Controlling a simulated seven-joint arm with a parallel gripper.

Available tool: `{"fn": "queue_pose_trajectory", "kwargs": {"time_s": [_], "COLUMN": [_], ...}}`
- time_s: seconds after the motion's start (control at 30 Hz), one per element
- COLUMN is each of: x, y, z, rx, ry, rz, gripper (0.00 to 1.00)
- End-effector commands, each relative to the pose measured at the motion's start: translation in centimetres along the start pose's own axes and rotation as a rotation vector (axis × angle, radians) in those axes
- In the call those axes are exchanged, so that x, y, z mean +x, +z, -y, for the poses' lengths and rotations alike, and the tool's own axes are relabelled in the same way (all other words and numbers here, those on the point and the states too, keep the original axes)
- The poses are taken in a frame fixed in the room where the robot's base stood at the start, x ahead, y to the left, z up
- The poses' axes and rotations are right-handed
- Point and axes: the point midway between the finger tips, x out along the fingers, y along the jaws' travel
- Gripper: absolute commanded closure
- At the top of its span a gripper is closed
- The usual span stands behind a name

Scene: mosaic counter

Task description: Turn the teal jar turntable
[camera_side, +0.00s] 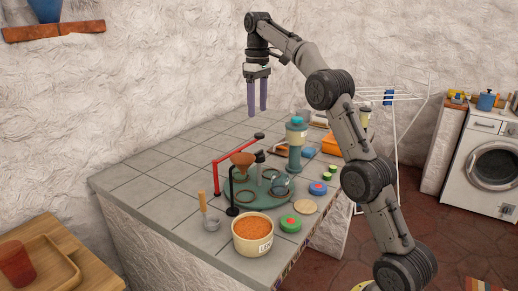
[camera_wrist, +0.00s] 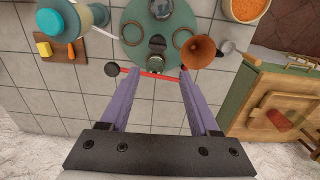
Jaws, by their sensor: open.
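The teal turntable (camera_side: 258,203) is a round disc on the tiled counter, with ring-shaped seats on its top. It also shows at the top of the wrist view (camera_wrist: 136,15). A clear glass jar (camera_side: 281,185) sits at its right side in the side view, and a dark post stands near its middle. My gripper (camera_side: 257,112) is open and empty, with its two purple fingers pointing down, high above the back of the counter. In the wrist view my gripper (camera_wrist: 158,75) points toward the turntable's near edge, apart from it.
A red bar with a black knob (camera_side: 238,149) runs beside the turntable. A brown funnel (camera_side: 242,159) stands over its edge. A bowl of orange grains (camera_side: 253,238), a teal-topped dispenser (camera_side: 296,138) and several lids crowd around. The counter's back left tiles (camera_side: 165,165) are bare.

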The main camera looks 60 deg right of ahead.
Motion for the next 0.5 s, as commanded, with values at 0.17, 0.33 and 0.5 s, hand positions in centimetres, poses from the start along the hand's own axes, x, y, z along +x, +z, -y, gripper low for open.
{"fn": "queue_pose_trajectory", "kwargs": {"time_s": [0.17, 0.33, 0.5], "x": [1.0, 2.5, 5.0], "y": [0.2, 0.2, 0.3], "z": [-0.7, -0.6, -0.6], "rx": [0.014, 0.013, 0.013], "ry": [-0.005, -0.005, -0.006], "rz": [0.01, 0.011, 0.013], "gripper": [0.38, 0.38, 0.38]}}
